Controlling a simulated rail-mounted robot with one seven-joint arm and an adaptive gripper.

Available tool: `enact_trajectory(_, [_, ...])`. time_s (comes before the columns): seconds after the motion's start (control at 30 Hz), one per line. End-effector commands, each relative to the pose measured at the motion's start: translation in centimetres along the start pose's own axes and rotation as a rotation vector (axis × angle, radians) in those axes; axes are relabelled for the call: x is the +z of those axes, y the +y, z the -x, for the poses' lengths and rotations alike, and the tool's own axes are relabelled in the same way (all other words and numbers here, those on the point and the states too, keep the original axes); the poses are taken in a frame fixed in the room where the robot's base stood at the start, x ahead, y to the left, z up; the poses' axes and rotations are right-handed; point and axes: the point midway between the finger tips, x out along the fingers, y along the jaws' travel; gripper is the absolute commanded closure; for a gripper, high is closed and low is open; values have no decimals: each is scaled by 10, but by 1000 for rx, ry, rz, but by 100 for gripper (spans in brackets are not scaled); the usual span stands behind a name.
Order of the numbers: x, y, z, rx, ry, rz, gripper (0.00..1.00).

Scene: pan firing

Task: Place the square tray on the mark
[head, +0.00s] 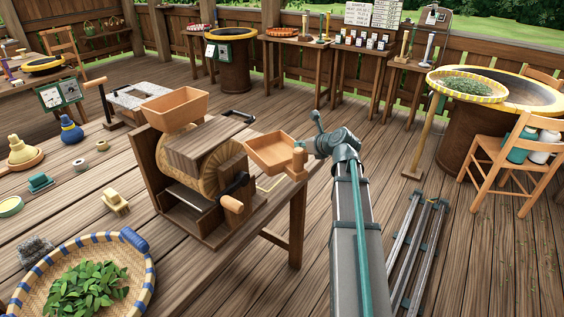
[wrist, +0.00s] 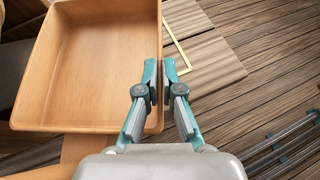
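The square tray (head: 272,150) is a shallow orange-brown wooden tray beside the wooden drum machine. It fills the upper left of the wrist view (wrist: 95,65) and looks empty. My gripper (wrist: 160,68) is at the tray's right wall, one teal finger inside the tray and one outside, closed on that wall. In the head view the fingertips are hard to make out at the tray's right side. The mark is a thin pale-yellow outline (head: 268,184) on the wooden table, below the tray. Part of it shows in the wrist view (wrist: 184,52), right of the tray; the rest is hidden.
The drum machine (head: 196,155) with its crank and hopper (head: 174,108) stands close left of the tray. A woven basket of leaves (head: 140,285) sits at the front left. The table's right edge is near the mark. Metal rails (head: 415,250) lie right of my arm.

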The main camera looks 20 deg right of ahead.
Motion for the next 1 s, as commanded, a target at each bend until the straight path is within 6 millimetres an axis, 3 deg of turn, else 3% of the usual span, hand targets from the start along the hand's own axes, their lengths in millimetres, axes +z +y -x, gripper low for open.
enact_trajectory(0.03, [4, -4, -15, 3, 2, -1, 100])
enact_trajectory(0.27, [8, -14, -71, 2, 2, 0, 100])
enact_trajectory(0.5, [-12, -19, -116, 1, 2, 0, 100])
enact_trajectory(0.87, [-22, -23, -140, 1, 1, -1, 100])
enact_trajectory(1.0, [-39, -23, -150, 0, 2, -2, 100])
